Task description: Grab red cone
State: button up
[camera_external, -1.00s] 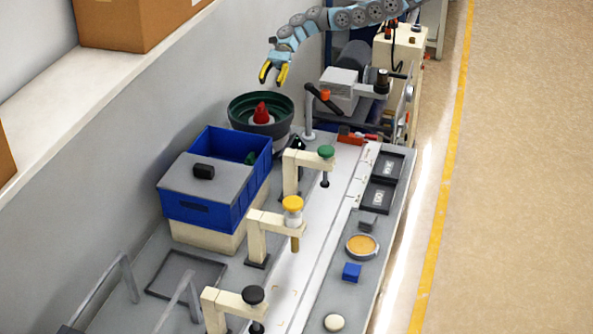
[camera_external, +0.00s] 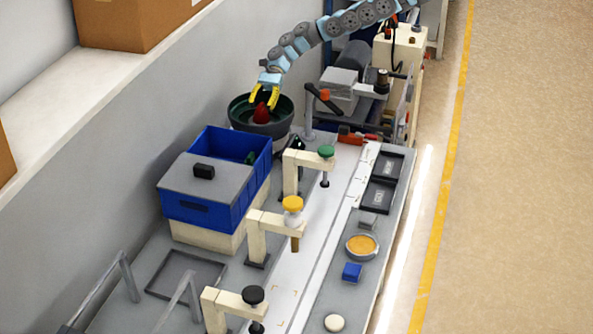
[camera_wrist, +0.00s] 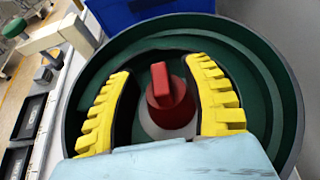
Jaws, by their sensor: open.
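The red cone (camera_external: 261,115) stands in the middle of the round green bowl feeder (camera_external: 237,107). In the wrist view the red cone (camera_wrist: 170,95) has a blocky upper part and a round base on a pale centre. My gripper (camera_external: 263,104) has yellow fingers and is open above the bowl, reaching down to the cone's height in the picture. In the wrist view my gripper (camera_wrist: 164,105) has one finger on each side of the cone, with gaps between. I cannot tell exactly how deep the fingertips are.
The bowl's raised rim (camera_wrist: 262,50) surrounds the fingers. A blue bin (camera_external: 205,190) stands in front of the bowl. A post with an orange knob (camera_external: 323,95) stands to its right. Press stands with green (camera_external: 326,151) and yellow (camera_external: 293,203) knobs line the bench.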

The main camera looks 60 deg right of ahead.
jog(key=shift+a+f, duration=0.1)
jog(key=shift+a, duration=0.15)
grip_shut()
dwell(0.3)
